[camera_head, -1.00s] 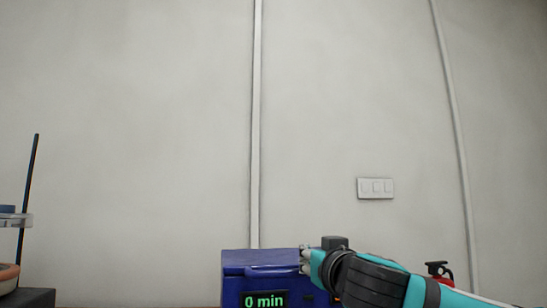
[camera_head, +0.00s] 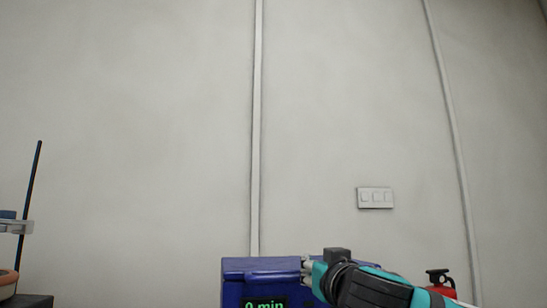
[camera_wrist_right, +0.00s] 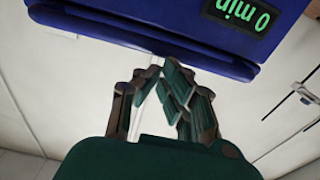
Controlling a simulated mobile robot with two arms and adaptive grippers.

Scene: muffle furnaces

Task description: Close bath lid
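The blue bath (camera_head: 232,288) stands at the bottom centre of the head view, cut off by the lower edge. Its green display reads "0 min". The bath's blue top (camera_head: 262,265) looks low and roughly level; I cannot tell whether the lid is fully down. My right gripper (camera_head: 307,270) is at the right end of the bath's top front edge. In the right wrist view, the bath (camera_wrist_right: 180,22) fills the top, and the gripper's fingertips (camera_wrist_right: 163,68) come together close to its edge. Nothing shows between them; contact with the bath is unclear. My left gripper is out of view.
A stand with a dark rod (camera_head: 31,190) is at the far left, with a reddish-brown dish (camera_head: 8,278) beside it. A red object with a black top (camera_head: 440,281) is behind my right arm. The wall behind has a switch panel (camera_head: 375,198).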

